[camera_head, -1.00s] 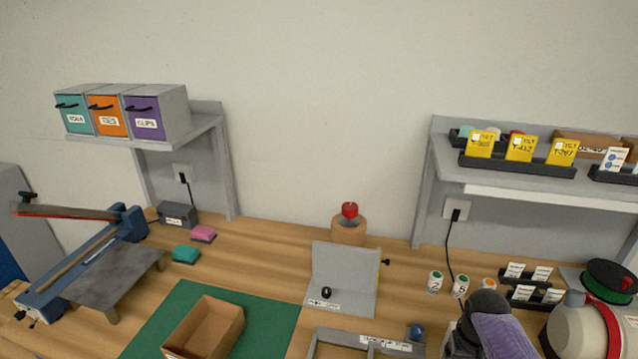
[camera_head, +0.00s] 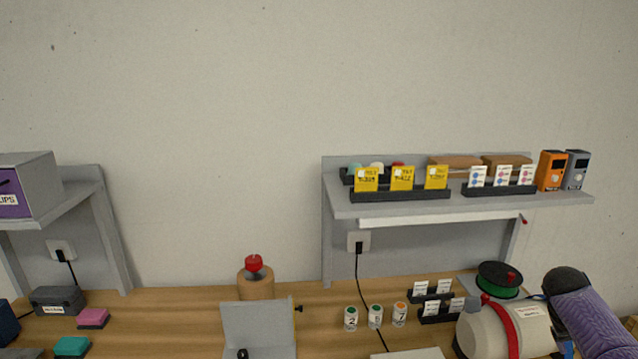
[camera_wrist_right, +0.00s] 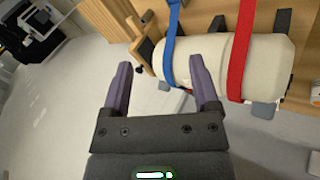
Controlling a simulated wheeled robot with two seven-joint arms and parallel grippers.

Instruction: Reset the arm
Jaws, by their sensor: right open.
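My right arm (camera_head: 590,318) shows at the lower right edge of the head view, a purple link with a dark rounded end. Its gripper is outside that view. My left arm and gripper are in neither view.
A cream cylinder (camera_wrist_right: 205,62) with a red strap and a blue strap lies by the wooden bench edge, close to my right fingers. It also shows in the head view (camera_head: 480,333). A shelf (camera_head: 430,207) with yellow cards hangs above.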

